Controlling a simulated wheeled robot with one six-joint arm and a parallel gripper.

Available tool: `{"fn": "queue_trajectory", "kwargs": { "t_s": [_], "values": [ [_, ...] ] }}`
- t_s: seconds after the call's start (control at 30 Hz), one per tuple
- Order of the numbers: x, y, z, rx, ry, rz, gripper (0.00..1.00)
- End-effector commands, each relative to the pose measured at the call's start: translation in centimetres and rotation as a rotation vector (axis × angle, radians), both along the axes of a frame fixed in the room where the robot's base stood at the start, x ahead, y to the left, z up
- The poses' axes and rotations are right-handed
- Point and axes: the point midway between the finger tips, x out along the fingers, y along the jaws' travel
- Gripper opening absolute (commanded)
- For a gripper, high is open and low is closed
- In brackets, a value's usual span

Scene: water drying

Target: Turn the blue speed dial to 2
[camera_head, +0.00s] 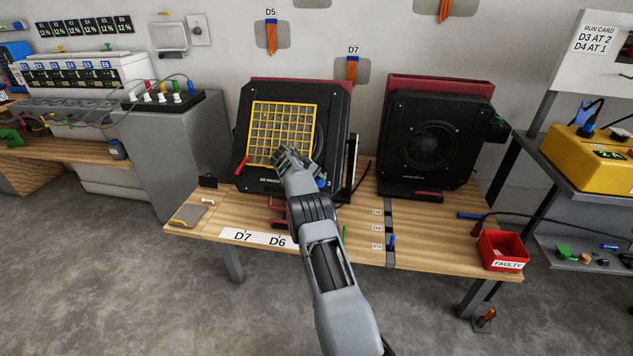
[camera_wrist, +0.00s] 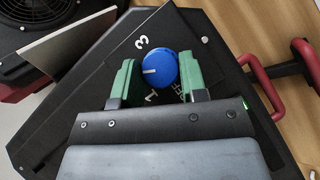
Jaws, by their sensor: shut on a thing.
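The blue speed dial (camera_wrist: 159,69) sits on a black panel between the two green jaws of my gripper (camera_wrist: 158,78), which is shut on it. The dial's white pointer line points left in the wrist view, toward the left jaw. The marks 3 and 1 show above and below that direction, and OFF is partly covered by the right jaw. The mark 2 is not visible. In the head view, my gripper (camera_head: 290,156) is at the left air mover (camera_head: 340,110), in front of its yellow grille (camera_head: 282,137); a bit of blue shows beside it.
A second black air mover (camera_head: 430,142) stands to the right on the wooden bench. A red FAULTY bin (camera_head: 503,250) is at the bench's right end. A red handle (camera_wrist: 267,85) is close to the right jaw, and a grey plate edge (camera_wrist: 68,42) is at upper left.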

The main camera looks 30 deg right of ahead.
Motion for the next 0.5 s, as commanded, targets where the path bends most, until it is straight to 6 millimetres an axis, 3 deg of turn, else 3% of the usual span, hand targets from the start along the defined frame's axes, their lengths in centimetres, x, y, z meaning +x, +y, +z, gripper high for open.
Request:
{"fn": "queue_trajectory", "kwargs": {
  "t_s": [0.13, 0.17, 0.4, 0.5],
  "values": [
    [-0.04, -0.01, -0.07, 0.000, 0.001, -0.001, 0.16],
    [-0.04, -0.01, -0.07, 0.000, 0.001, -0.001, 0.41],
    [-0.02, -0.01, -0.04, 0.000, 0.001, 0.000, 0.64],
    [-0.02, 0.00, -0.03, -0.001, 0.001, 0.000, 0.65]
  ]
}}
